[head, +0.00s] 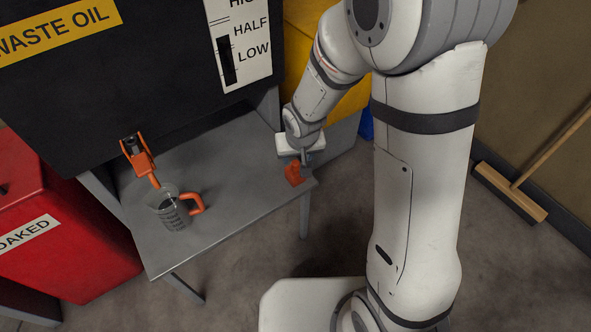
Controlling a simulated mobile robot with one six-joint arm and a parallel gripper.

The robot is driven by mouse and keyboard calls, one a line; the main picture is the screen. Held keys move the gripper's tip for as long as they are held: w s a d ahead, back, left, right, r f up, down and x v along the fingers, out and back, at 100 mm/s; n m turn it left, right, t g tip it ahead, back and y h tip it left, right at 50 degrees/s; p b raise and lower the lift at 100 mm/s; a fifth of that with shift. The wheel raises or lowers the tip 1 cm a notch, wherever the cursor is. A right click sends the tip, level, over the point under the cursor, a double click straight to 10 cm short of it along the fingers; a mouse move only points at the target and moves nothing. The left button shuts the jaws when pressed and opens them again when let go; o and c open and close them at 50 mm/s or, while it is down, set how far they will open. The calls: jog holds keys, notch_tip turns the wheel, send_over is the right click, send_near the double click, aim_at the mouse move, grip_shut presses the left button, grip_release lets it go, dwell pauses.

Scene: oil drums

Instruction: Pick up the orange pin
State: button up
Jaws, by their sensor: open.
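The orange pin (293,174) is a small orange piece at the right end of the grey metal table (240,195), close to its edge. My gripper (304,163) reaches down from above, right over or beside the pin, and its jaws are open. It looks very near the pin; I cannot tell whether a finger touches it. The fingers are small here and the far one is partly hidden by the gripper body.
A clear measuring jug (172,211) with an orange handle stands on the table under an orange tap (137,156) of the black waste oil tank (120,90). A red bin (60,225) is at left. A broom (510,192) leans at right. Table space right of the jug is clear.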

aim_at(296, 164)
jog(key=b+x, duration=0.3)
jog(key=x, duration=0.4)
jog(key=shift+w+r, duration=0.1)
jog(key=shift+r, duration=0.1)
jog(key=shift+c, duration=0.6)
grip_shut()
